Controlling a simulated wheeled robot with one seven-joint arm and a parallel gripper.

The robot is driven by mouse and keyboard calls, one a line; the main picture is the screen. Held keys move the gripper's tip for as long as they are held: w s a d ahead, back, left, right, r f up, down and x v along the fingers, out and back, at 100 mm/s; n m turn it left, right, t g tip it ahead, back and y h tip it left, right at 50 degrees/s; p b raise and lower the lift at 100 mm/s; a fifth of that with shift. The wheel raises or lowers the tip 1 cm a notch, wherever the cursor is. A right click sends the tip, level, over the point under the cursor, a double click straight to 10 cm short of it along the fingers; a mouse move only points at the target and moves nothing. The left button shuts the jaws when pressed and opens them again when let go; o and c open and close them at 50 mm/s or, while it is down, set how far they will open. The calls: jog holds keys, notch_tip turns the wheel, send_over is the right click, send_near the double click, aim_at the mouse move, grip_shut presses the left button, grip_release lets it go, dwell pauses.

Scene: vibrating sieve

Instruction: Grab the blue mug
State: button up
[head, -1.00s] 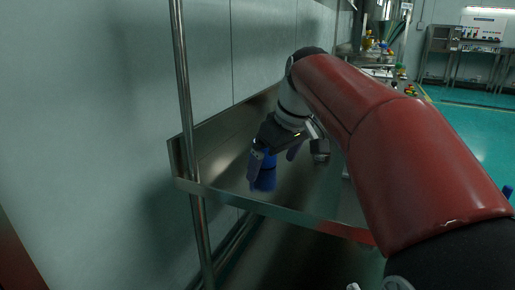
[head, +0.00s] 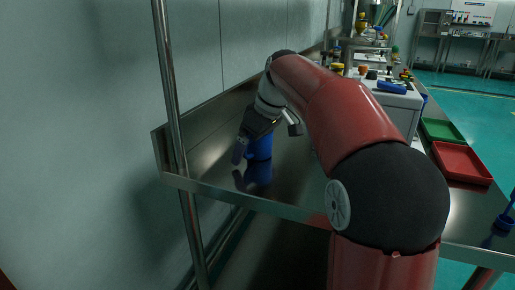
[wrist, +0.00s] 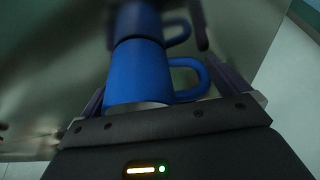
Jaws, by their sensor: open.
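The blue mug (head: 260,148) stands on the shiny metal table near its left end, with its reflection below it. In the wrist view the mug (wrist: 140,76) is close up, with its handle on the right side. My gripper (wrist: 165,88) is open, with one finger on each side of the mug and its handle. I cannot tell whether either finger touches the mug. In the head view my gripper (head: 243,148) is at the mug, and its wrist hides part of the mug's top.
The metal table (head: 210,180) has a raised back edge along the wall and a metal post (head: 170,90) at its left end. A white machine (head: 400,105), a green tray (head: 440,131) and a red tray (head: 462,163) lie to the right, beyond my arm.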

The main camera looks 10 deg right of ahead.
jog(key=shift+f, duration=0.1)
jog(key=shift+c, duration=0.3)
jog(key=c, duration=0.7)
